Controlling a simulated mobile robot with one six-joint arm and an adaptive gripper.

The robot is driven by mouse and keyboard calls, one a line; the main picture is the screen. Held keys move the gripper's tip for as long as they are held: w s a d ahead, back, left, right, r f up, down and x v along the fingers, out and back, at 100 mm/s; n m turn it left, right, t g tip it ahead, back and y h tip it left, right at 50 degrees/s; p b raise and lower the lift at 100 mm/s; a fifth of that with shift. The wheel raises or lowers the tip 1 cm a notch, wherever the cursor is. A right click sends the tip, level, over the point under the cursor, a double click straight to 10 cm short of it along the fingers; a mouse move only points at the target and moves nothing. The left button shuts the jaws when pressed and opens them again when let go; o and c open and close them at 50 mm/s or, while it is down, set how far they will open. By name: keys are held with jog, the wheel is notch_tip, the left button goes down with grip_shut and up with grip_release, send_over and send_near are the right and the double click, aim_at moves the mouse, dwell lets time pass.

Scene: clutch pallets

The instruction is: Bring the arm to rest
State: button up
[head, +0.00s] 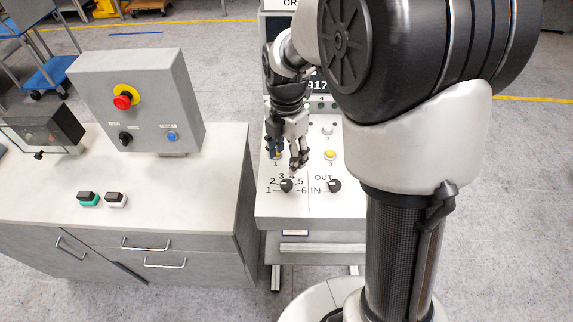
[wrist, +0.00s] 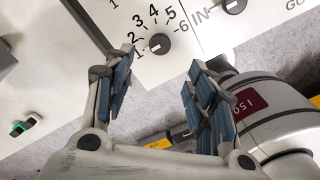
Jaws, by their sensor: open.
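My gripper (head: 287,158) is low over the white control panel (head: 265,210), with its fingers pointing down just behind a black rotary knob (head: 286,186) marked 1 to 6. In the wrist view my gripper (wrist: 158,92) has its blue-padded fingers wide apart with nothing between them. The numbered knob (wrist: 159,43) shows beyond the fingertips, apart from them. My arm is bent and reaches forward over the panel; it hides part of the panel and the display behind it.
A second knob (head: 334,186) marked IN and OUT and a yellow button (head: 330,154) are right of my gripper. On the left, a cabinet (head: 215,200) carries a grey box (head: 150,100) with a red emergency button (head: 122,101).

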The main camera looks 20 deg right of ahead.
jog(key=shift+r, duration=0.45)
jog(key=s+r+m+t+b, duration=0.2)
jog(key=s+r+m, duration=0.1)
jog(key=s+m, duration=0.8)
jog(key=s+r+m+t+b, duration=0.2)
jog(key=s+r+m, duration=0.2)
jog(key=s+m, duration=0.6)
jog(key=m, duration=0.2)
jog(key=shift+s+a+r+m+t, duration=0.15)
jog(key=shift+s+a+m+t, duration=0.1)
jog(key=shift+s+m+t, duration=0.1)
